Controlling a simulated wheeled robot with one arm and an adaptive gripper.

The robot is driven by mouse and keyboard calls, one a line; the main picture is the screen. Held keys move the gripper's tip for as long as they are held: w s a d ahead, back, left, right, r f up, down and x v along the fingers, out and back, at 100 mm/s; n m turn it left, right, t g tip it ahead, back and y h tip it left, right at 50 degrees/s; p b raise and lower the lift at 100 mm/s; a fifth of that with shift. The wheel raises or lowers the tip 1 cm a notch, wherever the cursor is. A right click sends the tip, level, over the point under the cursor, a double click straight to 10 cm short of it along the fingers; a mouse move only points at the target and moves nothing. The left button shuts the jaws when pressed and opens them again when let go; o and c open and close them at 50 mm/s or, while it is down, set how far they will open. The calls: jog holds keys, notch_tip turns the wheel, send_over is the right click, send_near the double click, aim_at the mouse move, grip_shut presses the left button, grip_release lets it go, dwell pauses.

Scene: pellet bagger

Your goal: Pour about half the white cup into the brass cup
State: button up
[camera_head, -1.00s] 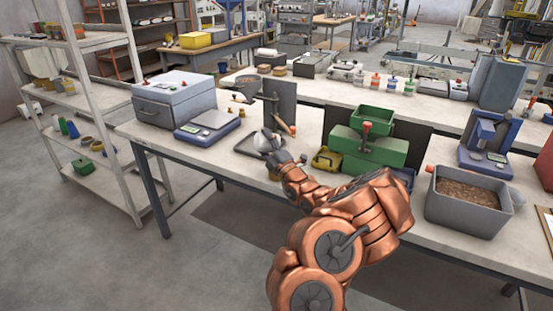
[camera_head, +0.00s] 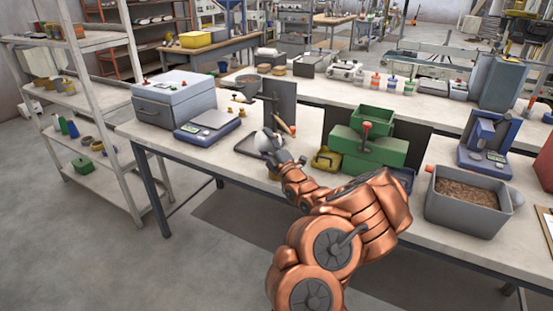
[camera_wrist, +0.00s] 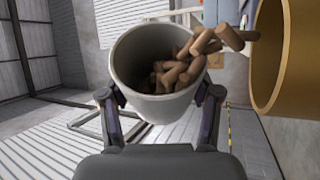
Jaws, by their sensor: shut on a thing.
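In the wrist view, my gripper (camera_wrist: 160,118) is shut on the white cup (camera_wrist: 125,62), with one finger on each side. The cup's mouth faces the camera and the cup is tilted. Brown pellets (camera_wrist: 175,75) lie inside it, and several spill over its rim toward the right. The brass cup (camera_wrist: 268,60) is at the right edge of the wrist view, its mouth beside the falling pellets and partly out of frame. In the head view, the white cup (camera_head: 262,141) is held by my gripper (camera_head: 272,154) above the dark tray. The brass cup is not clear there.
A dark tray (camera_head: 243,148) lies below the held cup. An upright grey panel (camera_head: 280,98) stands just behind. A blue scale (camera_head: 207,128) is to the left. A yellow scoop (camera_head: 326,158) and a green machine (camera_head: 370,140) are to the right.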

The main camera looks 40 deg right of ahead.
aim_at(263, 150)
jog(key=shift+s+d+r+m+h, duration=0.1)
jog(key=shift+d+m+h, duration=0.1)
jog(key=shift+m, duration=0.35)
jog(key=shift+s+d+r+m+h, duration=0.1)
jog(key=shift+m+h, duration=0.1)
jog(key=shift+m, duration=0.35)
dwell(1.3)
jog(key=n, duration=0.1)
jog(key=a+f+n+y+b, duration=0.1)
jog(key=n, duration=0.1)
jog(key=n+y+b, duration=0.1)
jog(key=n, duration=0.1)
jog(key=shift+w+a+f, duration=0.15)
jog(key=shift+w+f, duration=0.1)
jog(key=shift+w, duration=0.1)
jog(key=shift+w+a+r+n+g+y+b, duration=0.2)
jog(key=shift+r+n+g+y+b, duration=0.25)
jog(key=shift+n, duration=0.45)
jog(key=shift+r, duration=0.1)
